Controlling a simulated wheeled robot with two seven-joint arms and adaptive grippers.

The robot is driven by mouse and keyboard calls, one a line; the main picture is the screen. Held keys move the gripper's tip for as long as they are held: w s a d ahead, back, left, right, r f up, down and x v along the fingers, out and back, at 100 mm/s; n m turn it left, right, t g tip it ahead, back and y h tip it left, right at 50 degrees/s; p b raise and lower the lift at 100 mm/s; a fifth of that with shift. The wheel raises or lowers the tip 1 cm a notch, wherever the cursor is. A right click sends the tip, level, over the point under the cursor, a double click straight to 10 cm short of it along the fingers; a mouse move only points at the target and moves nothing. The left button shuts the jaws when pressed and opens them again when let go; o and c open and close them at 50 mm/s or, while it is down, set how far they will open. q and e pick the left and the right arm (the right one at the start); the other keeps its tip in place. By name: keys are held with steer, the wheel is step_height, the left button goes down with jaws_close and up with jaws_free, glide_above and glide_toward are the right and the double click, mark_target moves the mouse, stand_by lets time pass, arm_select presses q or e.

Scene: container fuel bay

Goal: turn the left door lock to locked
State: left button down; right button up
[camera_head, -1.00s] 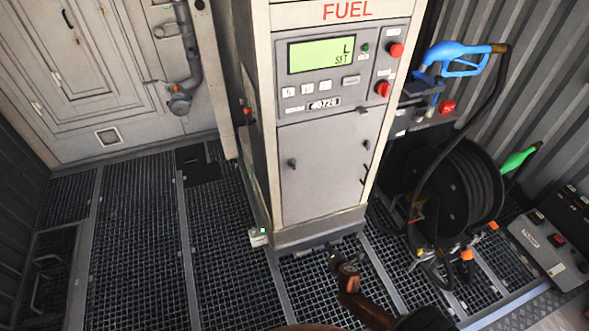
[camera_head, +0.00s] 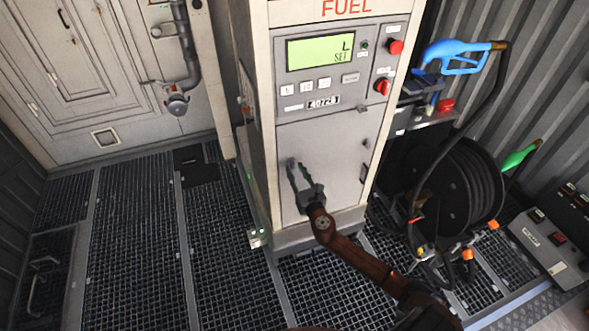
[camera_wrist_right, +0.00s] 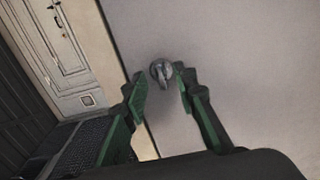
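The left door lock (camera_wrist_right: 161,71) is a small round metal knob with a raised bar, on the grey lower door (camera_head: 333,150) of the fuel dispenser. In the right wrist view it sits between the tips of my right gripper (camera_wrist_right: 160,77), with a finger on each side. The fingers are spread; I cannot tell whether either touches the knob. In the head view my right gripper (camera_head: 299,174) is in front of the door's left side and mostly hides the lock. My left gripper is not in view.
The dispenser's panel (camera_head: 330,62) with a green display is above the door. A second door fitting (camera_head: 366,143) is on the right. A hose reel (camera_head: 462,190) and a blue nozzle (camera_head: 455,57) stand to the right. The grated floor (camera_head: 135,240) on the left is clear.

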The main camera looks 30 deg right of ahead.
steer(key=shift+x, duration=0.8)
steer(key=shift+c, duration=0.4)
jaws_close()
